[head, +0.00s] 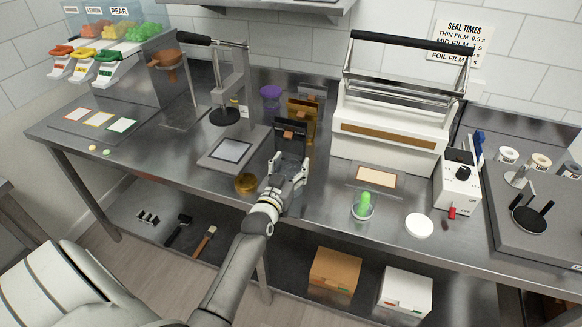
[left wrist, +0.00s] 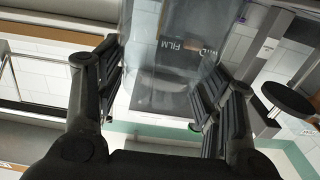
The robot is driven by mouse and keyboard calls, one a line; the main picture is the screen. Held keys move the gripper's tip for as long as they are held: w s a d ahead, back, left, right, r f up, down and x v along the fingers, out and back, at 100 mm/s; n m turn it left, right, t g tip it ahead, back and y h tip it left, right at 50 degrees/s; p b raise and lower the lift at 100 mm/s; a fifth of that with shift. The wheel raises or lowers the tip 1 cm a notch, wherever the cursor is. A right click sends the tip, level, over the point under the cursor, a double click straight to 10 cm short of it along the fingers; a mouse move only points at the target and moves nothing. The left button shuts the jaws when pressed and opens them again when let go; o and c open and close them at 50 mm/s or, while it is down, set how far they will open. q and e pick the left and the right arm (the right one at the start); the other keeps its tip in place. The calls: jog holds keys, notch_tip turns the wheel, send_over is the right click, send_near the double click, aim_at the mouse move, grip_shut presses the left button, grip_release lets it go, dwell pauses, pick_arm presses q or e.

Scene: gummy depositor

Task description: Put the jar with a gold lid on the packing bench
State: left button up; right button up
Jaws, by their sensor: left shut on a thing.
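A round gold lid (head: 246,184) shows near the front edge of the steel bench (head: 325,190), just left of my left gripper. I cannot tell whether a jar is under it. My left gripper (head: 290,172) is over the bench, in front of a black film packet (head: 289,136). It is shut on a clear, see-through thing (left wrist: 172,75), which shows between the fingers in the left wrist view; I cannot tell whether it is a jar. An open clear cup or jar with a green gummy (head: 364,205) stands to the right. My right gripper is not in view.
A white sealer (head: 390,143) stands behind right, a press (head: 232,90) behind left. A white disc (head: 419,225) lies near the front edge. A control box (head: 458,185) is right. Brown (head: 335,270) and white (head: 404,293) boxes are on the lower shelf.

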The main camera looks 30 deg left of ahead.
pick_arm(q)
jog(key=shift+s, duration=0.2)
jog(key=shift+c, duration=0.2)
jog(key=o, duration=1.5)
jog(key=shift+c, duration=0.2)
jog(key=o, duration=0.3)
jog(key=shift+w+f, duration=0.1)
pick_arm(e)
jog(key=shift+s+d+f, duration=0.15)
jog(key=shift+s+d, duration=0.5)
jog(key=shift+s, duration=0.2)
pick_arm(q)
jog(key=shift+r, duration=0.25)
jog(key=shift+s+f, duration=0.1)
jog(key=shift+s, duration=0.15)
jog(key=shift+b+v, duration=1.1)
jog(key=shift+v, duration=4.7)
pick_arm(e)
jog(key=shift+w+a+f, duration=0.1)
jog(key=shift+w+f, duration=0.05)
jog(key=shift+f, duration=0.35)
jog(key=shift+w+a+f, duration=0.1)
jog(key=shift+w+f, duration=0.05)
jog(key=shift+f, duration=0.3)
